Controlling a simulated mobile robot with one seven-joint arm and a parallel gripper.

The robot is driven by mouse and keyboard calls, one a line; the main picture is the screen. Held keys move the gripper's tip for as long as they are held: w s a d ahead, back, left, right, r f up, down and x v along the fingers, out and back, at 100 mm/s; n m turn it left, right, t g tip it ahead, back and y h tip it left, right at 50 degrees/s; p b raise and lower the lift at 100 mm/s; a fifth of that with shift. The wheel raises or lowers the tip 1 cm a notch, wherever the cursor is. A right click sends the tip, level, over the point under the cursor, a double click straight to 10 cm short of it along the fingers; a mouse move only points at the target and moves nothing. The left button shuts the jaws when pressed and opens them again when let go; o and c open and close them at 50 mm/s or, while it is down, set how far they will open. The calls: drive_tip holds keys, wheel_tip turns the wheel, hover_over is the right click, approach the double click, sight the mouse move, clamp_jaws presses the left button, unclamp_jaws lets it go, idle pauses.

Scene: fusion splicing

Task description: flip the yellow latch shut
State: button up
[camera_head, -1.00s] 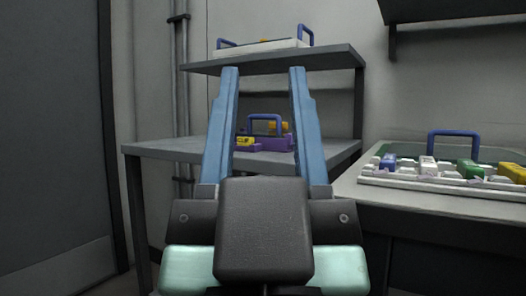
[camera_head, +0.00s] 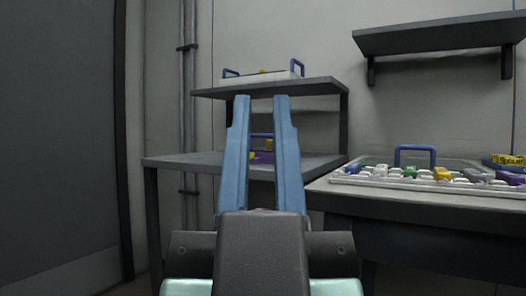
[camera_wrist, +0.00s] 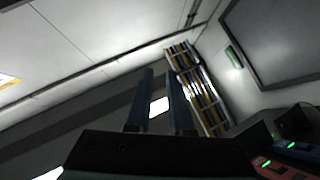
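My gripper (camera_head: 261,98) points upward and away in the head view, with its two blue fingers apart and nothing between them. It also shows in the wrist view (camera_wrist: 160,72), with a gap between the fingers. Behind the fingers, a purple device (camera_head: 264,157) with a blue handle sits on the grey table. Small yellow parts (camera_head: 269,145) show on it between the fingers. Which of them is the yellow latch, and whether it stands up or lies shut, is too small to tell. The fingers hide the device's sides.
The grey table (camera_head: 190,161) carries a raised shelf (camera_head: 315,86) with a white tray (camera_head: 258,77). A right-hand bench (camera_head: 400,205) holds a white tray of coloured pieces (camera_head: 345,179). A wall shelf (camera_head: 440,38) hangs above. A dark door (camera_head: 55,130) is at left.

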wheel_tip(320, 180, up, 26)
drive_tip(key=p, duration=2.6)
drive_tip(key=shift+r, duration=0.25)
clamp_jaws()
drive_tip(key=shift+f, duration=0.1)
